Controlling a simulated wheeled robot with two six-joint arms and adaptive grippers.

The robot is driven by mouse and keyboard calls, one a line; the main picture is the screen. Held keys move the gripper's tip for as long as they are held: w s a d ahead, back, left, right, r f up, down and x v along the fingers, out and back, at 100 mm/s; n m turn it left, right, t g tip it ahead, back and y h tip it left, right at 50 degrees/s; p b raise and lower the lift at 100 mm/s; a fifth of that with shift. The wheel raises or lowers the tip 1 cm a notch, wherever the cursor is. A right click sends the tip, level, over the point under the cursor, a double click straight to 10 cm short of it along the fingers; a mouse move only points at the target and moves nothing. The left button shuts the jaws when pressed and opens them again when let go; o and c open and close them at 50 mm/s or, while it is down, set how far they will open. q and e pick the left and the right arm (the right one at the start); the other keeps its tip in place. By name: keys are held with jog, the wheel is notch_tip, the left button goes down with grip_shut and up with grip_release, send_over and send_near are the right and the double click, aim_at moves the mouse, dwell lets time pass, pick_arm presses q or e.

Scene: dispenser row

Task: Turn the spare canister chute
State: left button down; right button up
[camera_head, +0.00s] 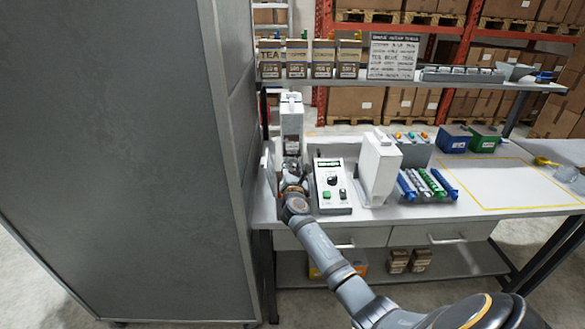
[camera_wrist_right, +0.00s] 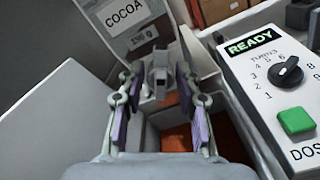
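My right gripper (camera_head: 291,178) is at the foot of a tall white dispenser (camera_head: 291,125) at the left end of the bench. In the right wrist view its fingers (camera_wrist_right: 161,100) stand apart, one on each side of a small grey block-shaped part (camera_wrist_right: 160,74), perhaps the chute; I cannot tell whether they touch it. A label reading COCOA (camera_wrist_right: 127,18) is just beyond it. A second white canister-like body (camera_head: 380,168) stands to the right of the control box; I cannot tell which one is the spare. The left gripper is not in view.
The control box (camera_head: 332,187), reading READY (camera_wrist_right: 250,46), with a knob (camera_wrist_right: 286,72) and green button (camera_wrist_right: 296,120), stands close right of my gripper. A large grey cabinet (camera_head: 120,150) blocks the left. A yellow-outlined area (camera_head: 510,185) on the right is clear.

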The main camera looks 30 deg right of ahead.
grip_shut()
jog(key=shift+m, duration=0.3)
dwell(0.5)
jog(key=m+b, duration=0.2)
jog(key=m, duration=0.1)
jog(key=shift+f+b, duration=0.25)
jog(key=shift+b, duration=0.1)
jog(key=m+b, duration=0.3)
jog(key=m, duration=0.3)
jog(key=shift+b, duration=0.3)
jog(key=m+b, duration=0.3)
jog(key=m, duration=0.2)
jog(key=shift+f+b, duration=0.1)
jog(key=shift+b, duration=0.25)
jog(key=shift+m+b, duration=1)
jog(key=shift+m, duration=0.6)
